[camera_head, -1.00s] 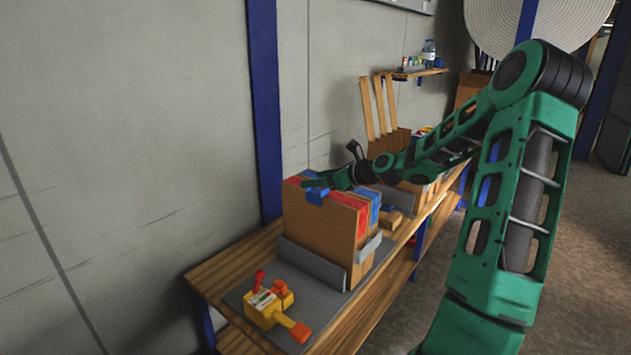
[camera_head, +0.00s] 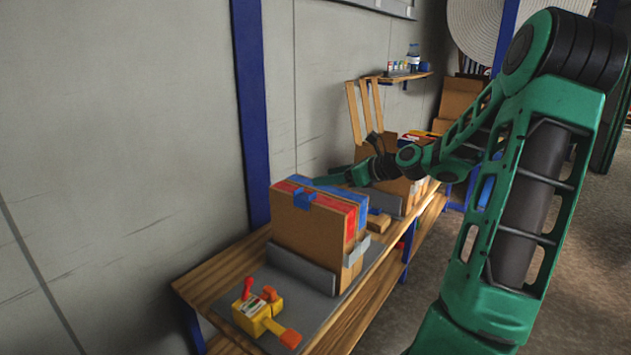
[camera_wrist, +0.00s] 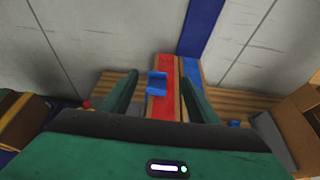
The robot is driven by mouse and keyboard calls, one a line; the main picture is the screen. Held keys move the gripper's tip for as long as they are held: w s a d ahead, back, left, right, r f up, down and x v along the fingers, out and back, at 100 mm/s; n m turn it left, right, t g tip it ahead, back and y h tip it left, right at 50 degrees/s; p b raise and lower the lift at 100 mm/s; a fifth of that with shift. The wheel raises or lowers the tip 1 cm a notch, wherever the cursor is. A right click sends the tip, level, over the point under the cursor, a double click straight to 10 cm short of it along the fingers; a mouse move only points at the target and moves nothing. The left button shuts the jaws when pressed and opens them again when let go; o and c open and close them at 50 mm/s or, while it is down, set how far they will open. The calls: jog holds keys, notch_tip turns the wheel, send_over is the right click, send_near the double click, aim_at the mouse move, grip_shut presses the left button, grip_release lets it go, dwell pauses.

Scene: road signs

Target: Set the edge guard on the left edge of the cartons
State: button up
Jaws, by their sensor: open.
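The cartons (camera_head: 312,232) stand upright side by side on the bench, one with a red top and one with a blue top. The small blue edge guard (camera_head: 305,198) sits over the top of the left edge of the cartons, on the red-topped side. It also shows in the wrist view (camera_wrist: 157,83). My gripper (camera_head: 332,181) is open, above and to the right of the guard, apart from it. In the wrist view, my gripper (camera_wrist: 161,78) has its two fingers spread, with the guard seen between them and nothing held.
A grey holder (camera_head: 302,270) braces the cartons. A yellow tool with red and orange parts (camera_head: 257,311) lies in front of them. A wall and blue post (camera_head: 250,110) stand behind. More boxes (camera_head: 376,158) stand farther along the bench.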

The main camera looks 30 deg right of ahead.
jog(key=s+a+f+n+g+h, duration=0.3)
jog(key=s+a+f+n+g, duration=0.45)
jog(key=s+n, duration=0.4)
jog(key=s+a+n+g, duration=0.1)
jog(key=s+n+g, duration=0.1)
jog(key=s+n, duration=0.5)
jog(key=s+a+r+n+g+h, duration=0.1)
jog(key=s+n, duration=0.6)
jog(key=s, duration=1.2)
jog(key=shift+s+a+g+h, duration=0.3)
jog(key=shift+a+g, duration=0.5)
jog(key=shift+g, duration=0.35)
jog(key=shift+w, duration=0.1)
